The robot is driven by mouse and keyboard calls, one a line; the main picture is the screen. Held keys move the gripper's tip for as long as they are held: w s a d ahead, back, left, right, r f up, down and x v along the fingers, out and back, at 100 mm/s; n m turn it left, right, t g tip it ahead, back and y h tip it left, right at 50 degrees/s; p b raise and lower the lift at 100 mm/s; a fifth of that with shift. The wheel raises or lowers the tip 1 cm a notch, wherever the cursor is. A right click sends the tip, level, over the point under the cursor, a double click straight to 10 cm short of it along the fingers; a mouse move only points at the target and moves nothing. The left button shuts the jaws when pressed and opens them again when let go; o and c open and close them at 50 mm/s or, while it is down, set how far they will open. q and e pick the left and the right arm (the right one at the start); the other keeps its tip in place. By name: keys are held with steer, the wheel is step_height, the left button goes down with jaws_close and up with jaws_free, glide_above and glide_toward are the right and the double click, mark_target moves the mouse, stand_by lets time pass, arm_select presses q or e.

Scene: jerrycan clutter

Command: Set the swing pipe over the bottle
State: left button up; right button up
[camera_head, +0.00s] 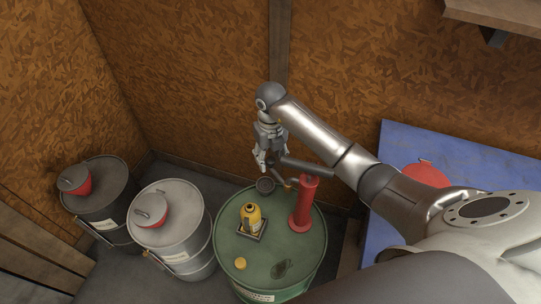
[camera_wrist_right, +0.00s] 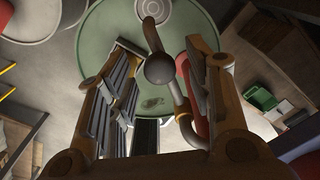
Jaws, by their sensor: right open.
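The yellow bottle (camera_head: 251,217) stands upright on a small dark square base on the green drum (camera_head: 232,262). To its right stands a red post (camera_head: 303,205). My right gripper (camera_head: 268,158) is above the drum's far edge, near the pipe. In the right wrist view its fingers (camera_wrist_right: 160,85) are open, with the pipe (camera_wrist_right: 153,36) and its ball knob (camera_wrist_right: 160,68) showing between them. I cannot tell whether they touch. My left gripper is not in view.
Two grey drums (camera_head: 172,238) with red-and-grey containers on top stand to the left. A blue surface (camera_head: 455,160) with a red item lies right. Wooden walls stand behind.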

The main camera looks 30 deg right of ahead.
steer(key=shift+f, duration=0.1)
steer(key=shift+c, duration=1)
jaws_close()
steer(key=shift+d, duration=0.15)
